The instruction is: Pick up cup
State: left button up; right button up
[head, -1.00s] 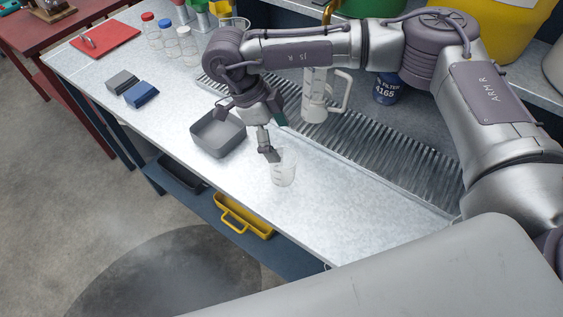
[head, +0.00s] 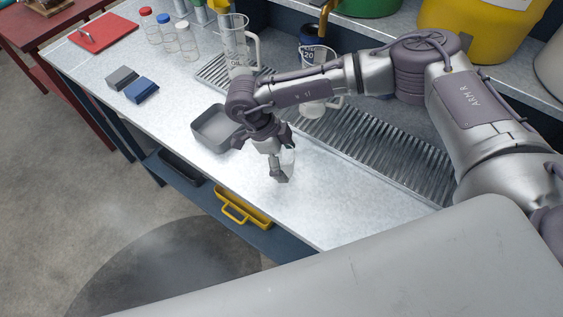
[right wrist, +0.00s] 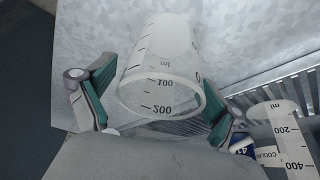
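The cup is a clear beaker with black ml marks. In the right wrist view the cup (right wrist: 160,75) stands between the two teal-padded fingers, its rim facing the camera. In the head view only a faint part of the cup (head: 288,157) shows behind my right gripper (head: 279,174), which points down at the bench top. My right gripper is open, with one finger on each side of the cup; whether the pads touch it is hard to tell. My left gripper is not in view.
A grey tray (head: 205,137) lies just left of my right gripper. A ribbed drain grate (head: 385,150) runs behind, with a measuring jug (head: 234,50) and a blue can (head: 312,36) near it. The bench front right of the gripper is clear.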

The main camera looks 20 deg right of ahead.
jog(key=c, duration=1.2)
jog(key=shift+r, duration=0.15)
